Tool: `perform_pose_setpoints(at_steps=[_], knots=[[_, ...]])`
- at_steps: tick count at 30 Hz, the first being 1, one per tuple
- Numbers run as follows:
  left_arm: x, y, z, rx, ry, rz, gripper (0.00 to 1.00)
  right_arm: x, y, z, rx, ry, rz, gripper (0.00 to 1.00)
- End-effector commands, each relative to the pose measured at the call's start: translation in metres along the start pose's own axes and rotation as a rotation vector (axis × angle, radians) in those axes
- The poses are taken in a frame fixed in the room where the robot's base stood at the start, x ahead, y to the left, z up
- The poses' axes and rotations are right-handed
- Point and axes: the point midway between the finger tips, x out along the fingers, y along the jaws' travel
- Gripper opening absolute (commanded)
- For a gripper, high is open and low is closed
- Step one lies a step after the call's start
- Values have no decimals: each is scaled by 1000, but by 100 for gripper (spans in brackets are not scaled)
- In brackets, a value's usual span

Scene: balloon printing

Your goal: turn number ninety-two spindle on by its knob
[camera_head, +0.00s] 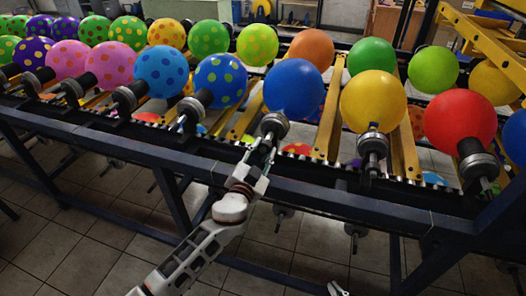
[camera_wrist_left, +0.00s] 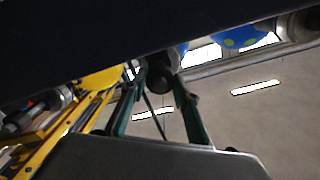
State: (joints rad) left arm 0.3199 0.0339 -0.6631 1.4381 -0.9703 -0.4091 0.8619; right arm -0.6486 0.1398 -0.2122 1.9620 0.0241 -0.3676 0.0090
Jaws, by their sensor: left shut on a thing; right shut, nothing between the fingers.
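My left gripper (camera_head: 264,150) reaches up to the front rail of the rack, at the spindle (camera_head: 274,125) under a plain blue balloon (camera_head: 294,89). It is shut on that spindle's knob, which is mostly hidden by the fingers in the head view. In the left wrist view a dark round knob (camera_wrist_left: 158,76) shows between the finger parts. I cannot read any spindle number, so I cannot tell which one is ninety-two. My right gripper (camera_head: 338,289) is shut and empty, low at the bottom edge, apart from the rack.
Neighbouring spindles carry a blue dotted balloon (camera_head: 220,81) to the left and a yellow balloon (camera_head: 373,100) to the right. A dark rail (camera_head: 330,200) runs along the rack's front. Tiled floor (camera_head: 90,235) lies open below and before it.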

Motion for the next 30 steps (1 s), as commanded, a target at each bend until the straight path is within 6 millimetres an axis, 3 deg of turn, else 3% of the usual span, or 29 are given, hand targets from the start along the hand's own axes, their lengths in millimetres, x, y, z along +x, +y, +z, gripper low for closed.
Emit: perform_pose_setpoints(at_steps=[30], knots=[[0, 1, 1, 952, -1, 1, 8, -1, 0, -2, 0, 0, 0, 0]])
